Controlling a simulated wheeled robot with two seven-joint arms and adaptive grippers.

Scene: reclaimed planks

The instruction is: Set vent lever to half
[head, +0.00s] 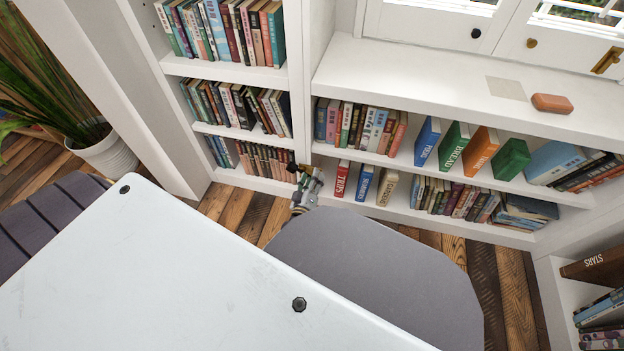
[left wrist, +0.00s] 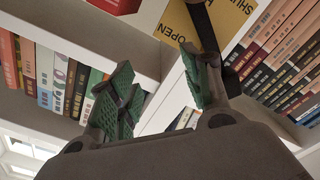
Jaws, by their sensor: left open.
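In the left wrist view, a yellow plate (left wrist: 230,18) with the words OPEN and SHUT, the latter partly cut off, is fixed at the shelf upright. A dark lever (left wrist: 200,24) crosses it and runs down behind one finger of my left gripper (left wrist: 160,82). The green-padded fingers are apart, with nothing seen gripped between them. In the head view, my left gripper (head: 309,183) is small, beside the shelf corner, close to a dark part of the lever (head: 292,166). Whether finger and lever touch cannot be told. My right gripper is not in view.
White bookshelves (head: 228,71) full of books stand behind and beside the gripper. A wide white ledge (head: 410,85) bears a reddish block (head: 552,103). A potted plant (head: 106,150) stands at the left. Wooden floor (head: 240,212) shows below the shelves.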

